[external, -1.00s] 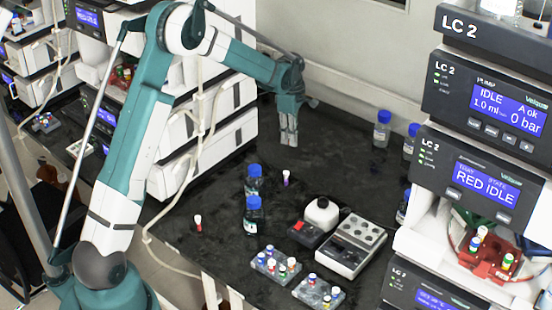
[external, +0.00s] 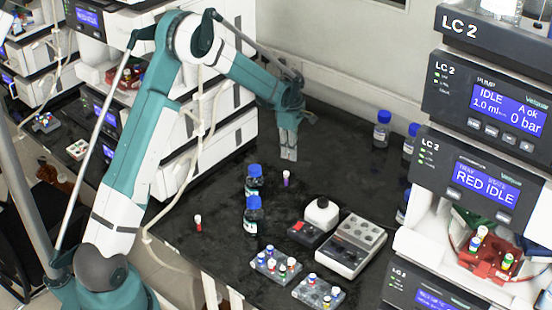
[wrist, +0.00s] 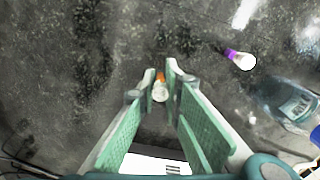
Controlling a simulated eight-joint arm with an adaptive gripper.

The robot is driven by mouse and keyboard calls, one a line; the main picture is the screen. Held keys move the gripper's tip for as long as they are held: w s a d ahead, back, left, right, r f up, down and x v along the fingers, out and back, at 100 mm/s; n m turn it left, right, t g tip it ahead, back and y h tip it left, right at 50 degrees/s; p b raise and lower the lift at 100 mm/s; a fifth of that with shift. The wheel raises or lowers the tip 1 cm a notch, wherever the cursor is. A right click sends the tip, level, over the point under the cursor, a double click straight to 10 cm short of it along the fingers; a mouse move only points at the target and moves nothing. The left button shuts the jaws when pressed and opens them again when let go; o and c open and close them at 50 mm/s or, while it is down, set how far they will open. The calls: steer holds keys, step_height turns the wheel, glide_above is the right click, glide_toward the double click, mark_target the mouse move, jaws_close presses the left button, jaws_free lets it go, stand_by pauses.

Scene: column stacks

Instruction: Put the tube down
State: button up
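A small tube with an orange part and a whitish end (wrist: 160,91) sits between the fingertips of my gripper in the wrist view. My gripper (wrist: 159,82) appears closed on it, with a fingertip close on each side. In the external view my gripper (external: 288,157) points down low over the dark bench, behind the purple tube. The held tube cannot be made out there, and I cannot tell whether it touches the bench. The purple tube (external: 286,178) stands on the bench, and it also shows in the wrist view (wrist: 239,58). A red tube (external: 198,222) stands at the left.
Blue-capped bottles (external: 253,215) stand in front of my gripper, and more (external: 381,130) at the back right. Bare bench (external: 330,150) surrounds my gripper.

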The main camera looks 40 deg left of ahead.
steer(key=shift+f, duration=1.25)
steer(key=shift+f, duration=0.1)
steer(key=o, duration=0.6)
steer(key=shift+r, duration=0.2)
step_height(320, 180, up, 12)
steer(key=shift+f+p, duration=0.1)
steer(key=shift+p, duration=0.55)
